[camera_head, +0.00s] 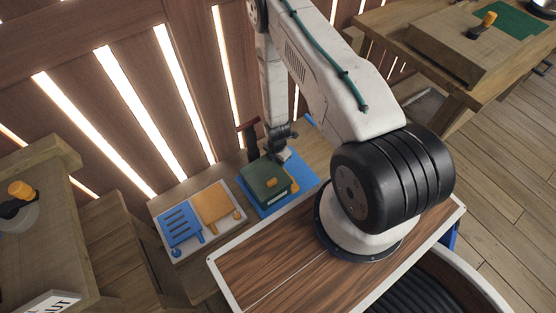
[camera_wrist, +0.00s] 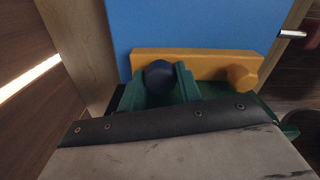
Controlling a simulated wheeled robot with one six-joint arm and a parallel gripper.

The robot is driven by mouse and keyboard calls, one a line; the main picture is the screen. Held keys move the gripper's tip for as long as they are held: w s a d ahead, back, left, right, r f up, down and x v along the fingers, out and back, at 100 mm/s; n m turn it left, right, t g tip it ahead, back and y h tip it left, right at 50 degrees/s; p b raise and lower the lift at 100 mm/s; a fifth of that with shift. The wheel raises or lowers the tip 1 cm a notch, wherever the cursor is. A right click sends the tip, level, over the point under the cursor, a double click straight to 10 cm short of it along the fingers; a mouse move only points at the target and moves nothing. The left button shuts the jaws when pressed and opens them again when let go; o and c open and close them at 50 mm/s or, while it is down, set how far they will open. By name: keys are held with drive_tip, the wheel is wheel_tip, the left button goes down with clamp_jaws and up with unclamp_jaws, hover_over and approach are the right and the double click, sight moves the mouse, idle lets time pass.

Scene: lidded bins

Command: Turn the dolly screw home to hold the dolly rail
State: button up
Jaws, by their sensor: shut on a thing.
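My gripper (camera_head: 283,156) reaches down at the back of a dark green block (camera_head: 263,185) on a blue mat (camera_head: 308,178). In the wrist view, a dark blue round knob (camera_wrist: 160,75), which looks like the dolly screw, sits between two green prongs and my gripper is shut on it. A yellow-orange bar (camera_wrist: 205,64), likely the dolly rail, lies just behind the knob, with a round orange knob (camera_wrist: 241,76) at its right end. The screw's shaft and its seat are hidden, so I cannot tell how deep it sits.
A white tray (camera_head: 161,216) left of the mat holds a blue slotted part (camera_head: 180,226) and an orange part (camera_head: 212,203). A dark red-handled tool (camera_head: 247,128) stands near the slatted wall. Wooden benches flank the workspace. The brown board (camera_head: 270,280) in front is clear.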

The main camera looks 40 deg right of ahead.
drive_tip(key=shift+m, duration=2.6)
drive_tip(key=o, duration=1)
drive_tip(key=shift+r, duration=0.1)
drive_tip(key=shift+r, duration=3.95)
